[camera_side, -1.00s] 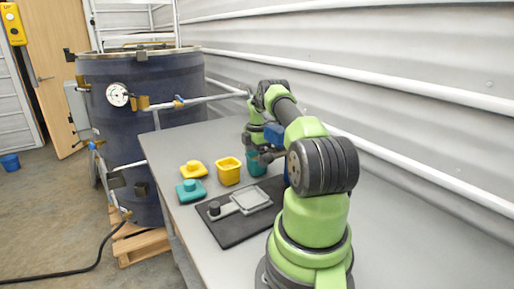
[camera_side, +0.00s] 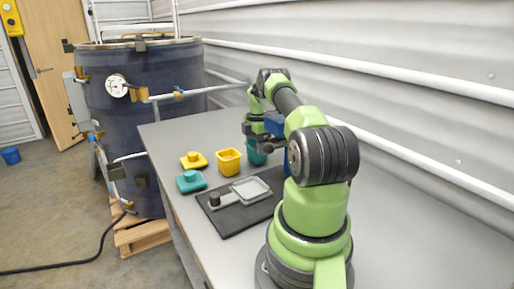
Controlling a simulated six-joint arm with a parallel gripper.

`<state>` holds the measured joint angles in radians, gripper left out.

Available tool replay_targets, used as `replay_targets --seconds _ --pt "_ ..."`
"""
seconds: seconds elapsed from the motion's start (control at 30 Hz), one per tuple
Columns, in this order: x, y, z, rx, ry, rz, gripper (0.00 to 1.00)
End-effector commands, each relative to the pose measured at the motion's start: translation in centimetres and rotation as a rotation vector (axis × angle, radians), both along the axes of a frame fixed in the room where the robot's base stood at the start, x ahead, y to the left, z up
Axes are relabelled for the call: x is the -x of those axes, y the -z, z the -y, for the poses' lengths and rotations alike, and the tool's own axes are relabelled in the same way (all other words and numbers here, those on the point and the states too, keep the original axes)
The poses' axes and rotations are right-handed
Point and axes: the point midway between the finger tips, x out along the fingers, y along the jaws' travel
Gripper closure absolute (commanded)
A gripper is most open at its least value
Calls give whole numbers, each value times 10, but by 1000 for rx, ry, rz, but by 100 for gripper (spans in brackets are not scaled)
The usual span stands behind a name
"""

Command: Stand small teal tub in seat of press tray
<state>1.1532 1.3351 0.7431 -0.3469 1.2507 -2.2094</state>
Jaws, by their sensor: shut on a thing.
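The small teal tub (camera_side: 256,155) is at my gripper (camera_side: 262,140), behind the press tray and right of the yellow tub. My gripper is shut on it, and the arm partly hides it. I cannot tell whether its base touches the table. The press tray (camera_side: 231,221) is a dark flat board in front of the tub. On it is a pale grey square seat (camera_side: 251,190), which looks empty, with a bar leading to a dark knob (camera_side: 214,199).
A yellow tub (camera_side: 229,162) stands left of the teal tub. A yellow lid-like piece (camera_side: 194,160) and a teal one (camera_side: 191,181) lie near the left edge of the grey table (camera_side: 180,136). A ribbed wall borders the right side. A large dark drum (camera_side: 145,110) stands beyond the table.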

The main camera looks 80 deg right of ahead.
Motion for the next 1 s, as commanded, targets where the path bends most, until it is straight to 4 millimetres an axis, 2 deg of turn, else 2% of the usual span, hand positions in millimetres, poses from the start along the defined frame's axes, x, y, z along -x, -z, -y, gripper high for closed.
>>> replay_targets --seconds 0.43,0.87,1.0 --pt "0 -38 0 1 0 1 52" --pt "0 -42 0 0 6 0 52" --pt "-1 -49 -1 2 99 1 52"
